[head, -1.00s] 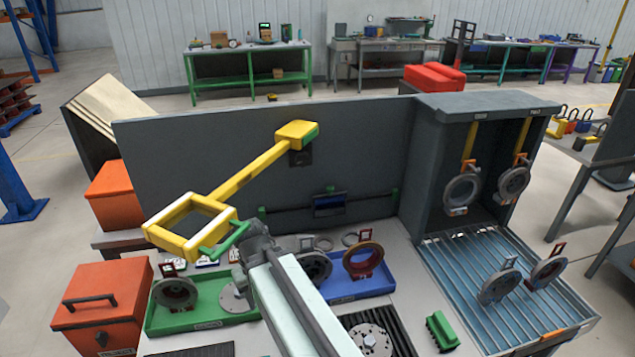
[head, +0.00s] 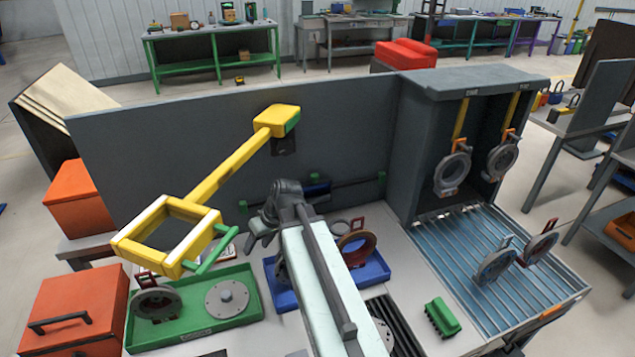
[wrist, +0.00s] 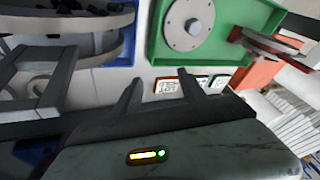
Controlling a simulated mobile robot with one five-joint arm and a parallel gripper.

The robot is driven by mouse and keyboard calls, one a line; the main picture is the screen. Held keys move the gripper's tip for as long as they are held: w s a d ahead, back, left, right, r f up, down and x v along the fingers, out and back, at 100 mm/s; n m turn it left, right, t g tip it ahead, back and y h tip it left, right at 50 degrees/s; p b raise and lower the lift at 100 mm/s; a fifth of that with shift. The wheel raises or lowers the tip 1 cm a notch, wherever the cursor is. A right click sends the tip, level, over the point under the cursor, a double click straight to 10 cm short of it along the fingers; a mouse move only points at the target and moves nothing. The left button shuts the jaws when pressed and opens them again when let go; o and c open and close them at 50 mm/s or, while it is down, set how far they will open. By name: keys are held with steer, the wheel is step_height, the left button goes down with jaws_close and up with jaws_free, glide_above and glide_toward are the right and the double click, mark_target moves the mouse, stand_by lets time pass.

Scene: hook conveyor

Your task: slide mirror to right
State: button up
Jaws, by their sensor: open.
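I cannot tell for certain which part is the mirror. In the head view, a yellow square frame (head: 195,219) with a green handle (head: 210,256) hangs on a yellow arm from the back panel. The frame encloses a plain grey area. A small dark-blue block (head: 318,190) sits on a horizontal rail with green ends (head: 241,206) low on the panel, partly behind my arm. My gripper (head: 252,233) is right of the green handle, apart from it, and left of the blue block. In the wrist view its fingers (wrist: 160,90) are apart and empty.
A green tray (head: 190,334) and a blue tray (head: 379,268) hold round parts below my gripper. A grey cabinet (head: 425,85) with hanging rings stands at right, above a slatted rack (head: 500,270). Orange boxes (head: 75,310) stand at left.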

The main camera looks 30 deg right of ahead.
steer(key=w+d+r+t+b, duration=0.1)
steer(key=w+d+r+t, duration=0.15)
steer(key=d, duration=0.55)
steer(key=w+d+r+t+b, duration=0.1)
steer(key=w+d+t, duration=0.2)
steer(key=d, duration=0.5)
steer(key=t+h, duration=0.2)
steer(key=t, duration=0.2)
glide_toward(317, 177)
steer(key=b+x, duration=0.3)
steer(key=x, duration=0.6)
steer(key=shift+d+b, duration=0.15)
steer(key=shift+b, duration=0.25)
steer(key=shift+s, duration=0.1)
jaws_close()
